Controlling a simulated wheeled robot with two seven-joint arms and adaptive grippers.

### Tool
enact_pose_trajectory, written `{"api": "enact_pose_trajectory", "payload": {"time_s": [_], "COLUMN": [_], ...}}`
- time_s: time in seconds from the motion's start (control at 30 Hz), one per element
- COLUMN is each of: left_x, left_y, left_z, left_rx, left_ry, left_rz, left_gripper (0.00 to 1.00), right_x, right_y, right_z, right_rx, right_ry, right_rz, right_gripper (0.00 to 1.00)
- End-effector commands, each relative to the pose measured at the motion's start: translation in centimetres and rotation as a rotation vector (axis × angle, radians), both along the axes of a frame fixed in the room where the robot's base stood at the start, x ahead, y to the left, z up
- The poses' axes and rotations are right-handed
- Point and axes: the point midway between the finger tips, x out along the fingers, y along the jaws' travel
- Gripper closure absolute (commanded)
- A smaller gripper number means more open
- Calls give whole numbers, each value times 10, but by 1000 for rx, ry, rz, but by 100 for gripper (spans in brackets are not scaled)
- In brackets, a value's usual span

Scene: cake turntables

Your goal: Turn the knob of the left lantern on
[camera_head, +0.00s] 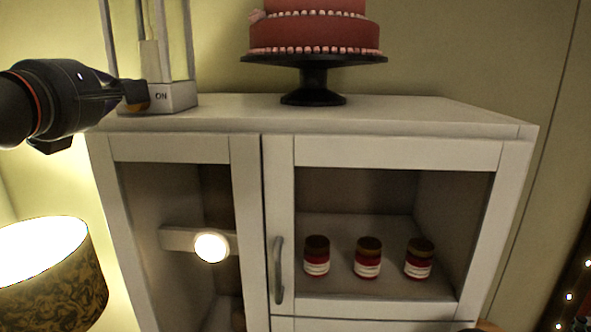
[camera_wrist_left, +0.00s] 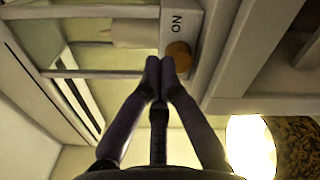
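The white lantern (camera_head: 172,97) stands on the left end of the cabinet top, with a pale candle inside its open frame. Its base reads "ON". It also shows in the left wrist view (camera_wrist_left: 178,10), with a round orange-brown knob (camera_wrist_left: 179,54) below the lettering. In the head view the knob (camera_head: 137,95) is partly hidden by my left gripper (camera_head: 128,92). The left gripper's fingertips (camera_wrist_left: 161,68) are together, right beside the knob; whether they touch it I cannot tell. Nothing shows between them. My right gripper is not in view.
The white cabinet (camera_head: 400,112) has a dark cake stand (camera_head: 315,78) with a red tiered cake (camera_head: 315,36) on top. Inside are several red jars (camera_head: 367,258) and a round lit lamp (camera_head: 211,247). A lit lampshade (camera_head: 50,280) stands at lower left, below my left arm.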

Motion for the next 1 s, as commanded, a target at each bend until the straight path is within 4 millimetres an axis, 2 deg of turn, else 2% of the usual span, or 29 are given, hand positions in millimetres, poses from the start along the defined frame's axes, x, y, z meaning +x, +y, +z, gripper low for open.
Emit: {"api": "enact_pose_trajectory", "payload": {"time_s": [0.1,0.33,1.0], "left_x": [14,29,32], "left_y": [-1,-2,-1], "left_z": [-1,0,-1], "left_rx": [0,0,0], "left_ry": [2,-1,-1], "left_rz": [1,1,1], "left_gripper": [100,100,100], "right_x": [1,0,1], "right_y": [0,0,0], "right_z": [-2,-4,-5], "right_rx": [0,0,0], "right_ry": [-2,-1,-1], "right_rz": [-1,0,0], "right_gripper": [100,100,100]}}
